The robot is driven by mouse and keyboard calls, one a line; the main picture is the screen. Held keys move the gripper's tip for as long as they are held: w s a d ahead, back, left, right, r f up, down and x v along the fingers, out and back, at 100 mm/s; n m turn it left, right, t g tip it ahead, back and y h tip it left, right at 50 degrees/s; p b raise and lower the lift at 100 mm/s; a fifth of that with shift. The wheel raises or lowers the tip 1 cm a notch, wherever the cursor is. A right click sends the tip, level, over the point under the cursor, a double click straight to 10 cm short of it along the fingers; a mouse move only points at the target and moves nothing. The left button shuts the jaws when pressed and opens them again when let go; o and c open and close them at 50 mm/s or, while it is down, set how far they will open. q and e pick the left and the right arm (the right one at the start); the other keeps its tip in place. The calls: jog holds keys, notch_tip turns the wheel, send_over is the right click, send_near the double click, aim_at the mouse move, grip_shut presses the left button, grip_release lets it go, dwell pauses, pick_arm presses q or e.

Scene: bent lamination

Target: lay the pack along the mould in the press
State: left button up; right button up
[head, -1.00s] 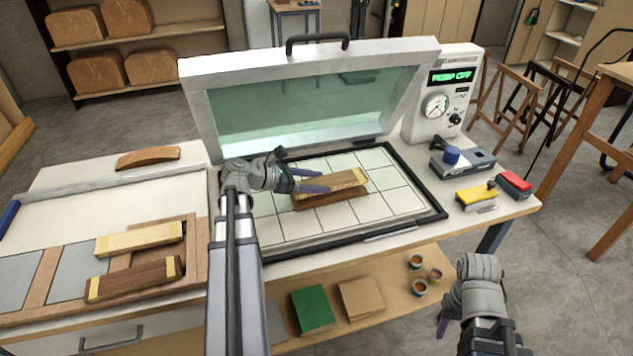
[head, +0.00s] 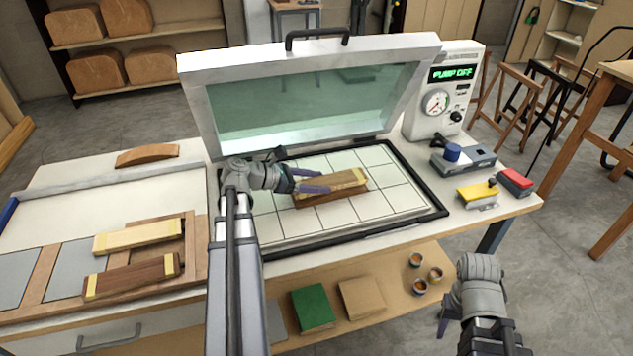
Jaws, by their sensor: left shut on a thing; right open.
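Whether the pack touches the mould all along cannot be told. The press lid (head: 310,105) stands open behind. My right gripper (head: 446,318) is open and empty, low in front of the bench, partly hidden by its own wrist.
A wooden tray (head: 190,250) at left holds two taped strips, one light (head: 140,237) and one dark (head: 132,276). A pump box (head: 440,100) reads "PUMP OFF".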

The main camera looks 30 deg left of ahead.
pick_arm(q)
jog(key=shift+f, duration=0.1)
jog(key=o, duration=1.5)
jog(key=shift+s+a+r, duration=0.25)
jog(key=shift+s, duration=0.05)
jog(key=p+v, duration=0.2)
jog(key=v, duration=0.4)
jog(key=shift+s+a+r+p, duration=0.15)
jog(key=shift+s+a+p, duration=0.05)
jog(key=shift+p, duration=0.2)
jog(key=shift+s+a, duration=0.1)
jog(key=shift+s, duration=0.05)
